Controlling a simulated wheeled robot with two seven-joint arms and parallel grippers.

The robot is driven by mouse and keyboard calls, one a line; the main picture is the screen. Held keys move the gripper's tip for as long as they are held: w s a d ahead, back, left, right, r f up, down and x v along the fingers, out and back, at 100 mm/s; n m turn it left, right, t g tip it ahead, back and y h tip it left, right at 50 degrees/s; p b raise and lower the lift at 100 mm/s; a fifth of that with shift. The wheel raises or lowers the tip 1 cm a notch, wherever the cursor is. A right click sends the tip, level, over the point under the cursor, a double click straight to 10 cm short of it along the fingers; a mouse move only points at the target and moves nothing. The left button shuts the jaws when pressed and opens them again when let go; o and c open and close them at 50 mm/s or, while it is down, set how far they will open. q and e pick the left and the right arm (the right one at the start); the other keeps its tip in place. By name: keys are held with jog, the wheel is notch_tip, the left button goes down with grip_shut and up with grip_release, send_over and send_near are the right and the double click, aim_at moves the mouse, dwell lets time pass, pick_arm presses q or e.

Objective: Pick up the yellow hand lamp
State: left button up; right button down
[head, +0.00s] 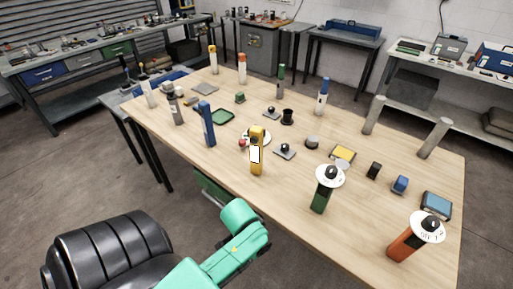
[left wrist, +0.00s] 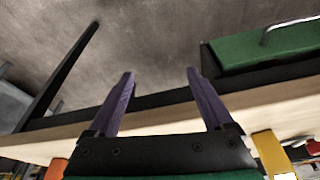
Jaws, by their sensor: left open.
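The yellow hand lamp (head: 257,160) appears to be the tall yellow object with a white face, standing upright near the table's front edge in the head view. A yellow object at the lower right of the left wrist view (left wrist: 270,152) looks like the same lamp, partly cut off. My left gripper (left wrist: 160,75) has its two dark fingers spread apart with nothing between them. In the head view my green left arm ends in front of the table's near edge, apart from the lamp; its fingers cannot be made out there. My right gripper is not shown.
The wooden table (head: 180,150) holds several upright tools, including a blue one (head: 207,124) left of the lamp and a green one (head: 322,190) to its right. A grey plate with a black knob (head: 285,151) lies close by. A green drawer (left wrist: 265,45) hangs under the table edge.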

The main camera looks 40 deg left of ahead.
pick_arm(q)
jog(key=w+r+p, duration=0.1)
jog(key=w+r, duration=0.3)
jog(key=r, duration=0.6)
jog(key=n+y, duration=0.2)
jog(key=n, duration=0.4)
send_near(257, 136)
jog(key=shift+t, duration=0.4)
jog(key=p+x, duration=0.1)
jog(key=x, duration=0.3)
jog(key=p+x, duration=0.2)
jog(key=x, duration=0.2)
jog(key=a+p+x, duration=0.1)
jog(key=x, duration=0.4)
jog(key=shift+w+a, duration=0.15)
jog(key=shift+w, duration=0.25)
grip_shut()
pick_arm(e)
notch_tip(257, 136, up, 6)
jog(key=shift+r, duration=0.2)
